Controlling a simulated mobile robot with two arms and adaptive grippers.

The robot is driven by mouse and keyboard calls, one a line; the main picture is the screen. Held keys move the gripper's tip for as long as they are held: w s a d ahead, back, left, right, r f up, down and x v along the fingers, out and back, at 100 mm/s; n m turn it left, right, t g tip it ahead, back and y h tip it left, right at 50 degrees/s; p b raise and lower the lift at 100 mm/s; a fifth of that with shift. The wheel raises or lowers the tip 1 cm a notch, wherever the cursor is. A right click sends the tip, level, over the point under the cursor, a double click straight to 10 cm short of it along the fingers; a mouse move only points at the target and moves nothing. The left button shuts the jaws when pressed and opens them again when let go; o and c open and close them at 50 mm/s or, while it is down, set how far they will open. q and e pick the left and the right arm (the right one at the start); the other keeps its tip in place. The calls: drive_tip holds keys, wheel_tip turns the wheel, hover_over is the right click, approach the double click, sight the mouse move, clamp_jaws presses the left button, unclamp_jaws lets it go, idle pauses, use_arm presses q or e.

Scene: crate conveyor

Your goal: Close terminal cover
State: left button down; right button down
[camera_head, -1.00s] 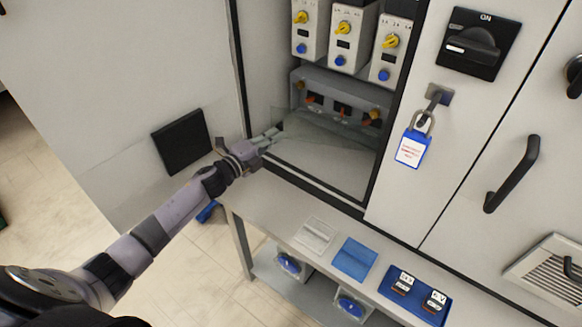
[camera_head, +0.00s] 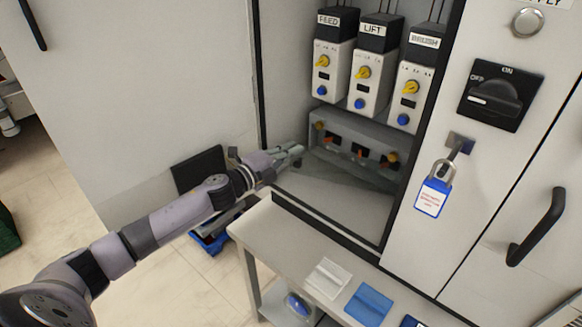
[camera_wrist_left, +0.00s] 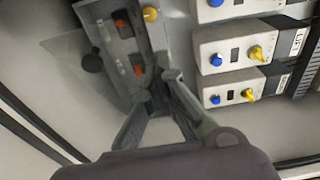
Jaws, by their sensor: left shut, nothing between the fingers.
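The terminal block (camera_head: 355,145) is a grey housing low in the open cabinet, with dark slots, orange-red parts and yellow knobs; it also shows in the left wrist view (camera_wrist_left: 122,45). Its clear terminal cover (camera_head: 350,178) is faint and appears folded down in front of the block. In the left wrist view a see-through sheet (camera_wrist_left: 82,62) shows left of the block. My left gripper (camera_head: 297,152) is shut and empty at the block's left end; its fingers (camera_wrist_left: 158,86) partly hide the block in the wrist view. I cannot tell whether they touch the cover. My right gripper is not in view.
Feed, lift and brush units (camera_head: 362,85) hang above the block. A padlock with a blue tag (camera_head: 432,197) and a black rotary switch (camera_head: 500,95) are on the right panel. A shelf (camera_head: 300,245) below holds white and blue pieces. The open door (camera_head: 150,90) stands left.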

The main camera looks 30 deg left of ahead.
use_arm(q)
drive_tip(key=s+d+f+n+t+y, duration=0.1)
drive_tip(key=s+d+f+n+t, duration=0.15)
drive_tip(key=s+d, duration=0.3)
drive_tip(key=n+y, duration=0.2)
drive_tip(key=y, duration=0.5)
approach(297, 159)
drive_tip(key=shift+g, duration=0.45)
drive_tip(key=w, duration=0.1)
drive_tip(key=w+r, duration=0.1)
drive_tip(key=w, duration=0.2)
drive_tip(key=shift+w+d+r, duration=0.1)
drive_tip(key=shift+d+r, duration=0.15)
drive_tip(key=shift+d, duration=0.05)
drive_tip(key=w+h+b, duration=0.1)
drive_tip(key=w, duration=0.1)
drive_tip(key=w+a+m+h+b, duration=0.1)
drive_tip(key=w, duration=0.2)
drive_tip(key=w+b, duration=0.1)
drive_tip(key=w, duration=0.1)
drive_tip(key=shift+w+a+f+h, duration=0.15)
drive_tip(key=shift+w+a+h, duration=0.1)
drive_tip(key=shift+w+h, duration=0.15)
drive_tip(key=shift+w, duration=0.1)
